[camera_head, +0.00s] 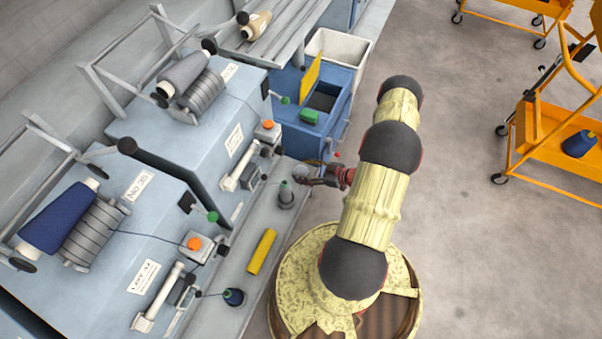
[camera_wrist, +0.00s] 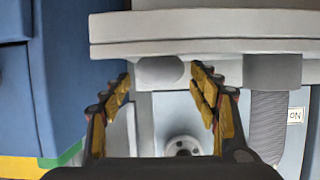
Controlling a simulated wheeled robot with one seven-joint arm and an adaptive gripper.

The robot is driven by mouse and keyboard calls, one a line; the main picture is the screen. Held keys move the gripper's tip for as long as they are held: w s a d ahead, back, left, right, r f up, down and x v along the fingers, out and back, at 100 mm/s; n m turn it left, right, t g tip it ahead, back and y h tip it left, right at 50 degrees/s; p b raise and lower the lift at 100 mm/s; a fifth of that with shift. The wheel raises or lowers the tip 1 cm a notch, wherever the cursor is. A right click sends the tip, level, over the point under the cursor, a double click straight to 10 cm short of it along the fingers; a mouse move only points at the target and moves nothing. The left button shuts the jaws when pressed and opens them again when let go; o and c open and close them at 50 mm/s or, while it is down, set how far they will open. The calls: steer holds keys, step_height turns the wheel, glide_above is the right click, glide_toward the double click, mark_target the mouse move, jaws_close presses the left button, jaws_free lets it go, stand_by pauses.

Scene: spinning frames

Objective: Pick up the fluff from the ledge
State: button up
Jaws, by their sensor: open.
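A rounded grey lump (camera_wrist: 160,72) shows in the wrist view between my fingers, against the lower edge of a pale ledge (camera_wrist: 200,28). It looks like the fluff, but its texture is too smooth to be sure. My gripper (camera_wrist: 165,92) is open, with one yellow-padded finger on each side of the lump and a gap on both sides. I cannot tell how far it is in depth. In the head view my gripper (camera_head: 308,174) is over the outer edge of the grey machine ledge (camera_head: 222,283); a small pale round shape there is partly hidden by it.
On the ledge are a dark grey cone (camera_head: 286,195), a yellow bar (camera_head: 262,251) and a dark blue spool (camera_head: 233,297). A blue cabinet (camera_head: 335,85) stands beyond the gripper. Orange carts (camera_head: 555,130) stand right; the floor between is clear.

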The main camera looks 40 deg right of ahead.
steer(key=shift+w+a+f, duration=0.25)
steer(key=shift+w, duration=0.3)
steer(key=shift+c, duration=0.3)
steer(key=c, duration=0.9)
